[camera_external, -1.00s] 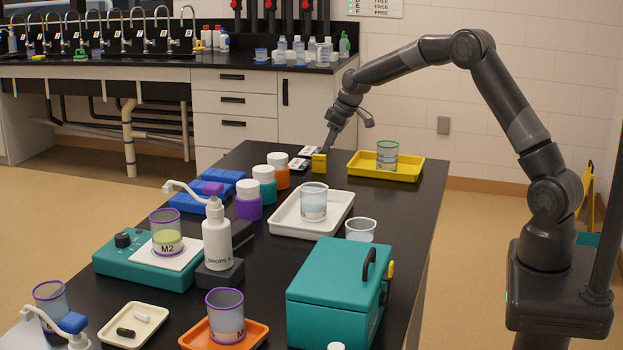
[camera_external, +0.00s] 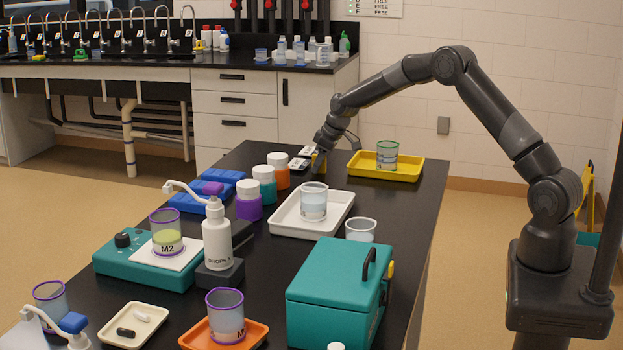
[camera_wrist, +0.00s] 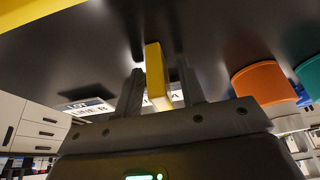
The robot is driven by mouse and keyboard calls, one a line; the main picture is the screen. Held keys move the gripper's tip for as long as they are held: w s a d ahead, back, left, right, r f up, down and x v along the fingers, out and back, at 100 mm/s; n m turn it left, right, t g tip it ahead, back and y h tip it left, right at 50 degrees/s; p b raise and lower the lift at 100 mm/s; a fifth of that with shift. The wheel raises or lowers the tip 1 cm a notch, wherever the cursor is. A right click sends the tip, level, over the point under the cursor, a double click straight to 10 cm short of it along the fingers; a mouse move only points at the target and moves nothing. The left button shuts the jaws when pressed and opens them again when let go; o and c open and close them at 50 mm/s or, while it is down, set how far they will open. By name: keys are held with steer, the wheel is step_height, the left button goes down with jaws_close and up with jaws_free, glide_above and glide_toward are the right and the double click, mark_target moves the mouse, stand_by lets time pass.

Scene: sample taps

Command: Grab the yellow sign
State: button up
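The yellow sign looks like a small upright yellow block (camera_external: 316,160) at the far end of the black bench, mostly hidden by my gripper in the external view. In the wrist view the yellow sign (camera_wrist: 156,72) stands between my two fingers. My gripper (camera_wrist: 161,82) is open around it, with one finger on each side. A narrow gap shows on the right of the sign; on the left the finger looks very close, and I cannot tell whether it touches. In the external view my gripper (camera_external: 320,162) is low, near the bench top.
White label cards (camera_external: 299,163) lie just left of the sign. A yellow tray (camera_external: 411,172) with a beaker (camera_external: 387,155) is to its right. An orange jar (camera_external: 278,172) and a white tray (camera_external: 337,220) stand nearer. A yellow folded object (camera_external: 587,195) is by the right wall.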

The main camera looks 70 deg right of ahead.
jaws_close()
stand_by(0.3)
